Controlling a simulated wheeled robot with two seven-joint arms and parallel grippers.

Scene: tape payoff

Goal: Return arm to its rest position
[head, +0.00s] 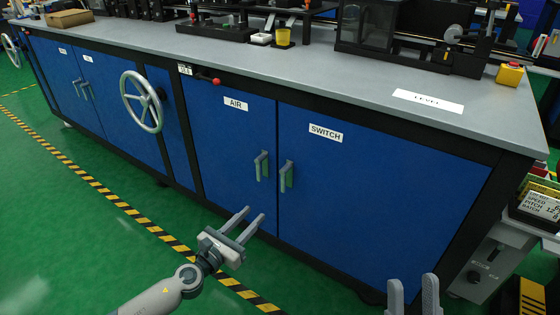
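My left gripper (242,224) is in front of the blue cabinet, low over the green floor. Its two fingers stand apart with nothing between them, pointing up and right towards the door marked AIR (232,150). My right gripper (413,297) shows at the bottom edge, right of the middle. Only its two upright fingers are visible, apart and with a gap between them. Neither gripper touches a handle. The AIR door handle (262,166) and the SWITCH door handle (287,176) stand side by side. Both doors look shut.
A grey handwheel (142,101) and a small red-knobbed lever (215,81) stick out from the cabinet front. The grey worktop (330,75) carries machine parts, a yellow cup (283,37) and a red-and-yellow button box (510,74). A striped floor line (110,196) runs along the front.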

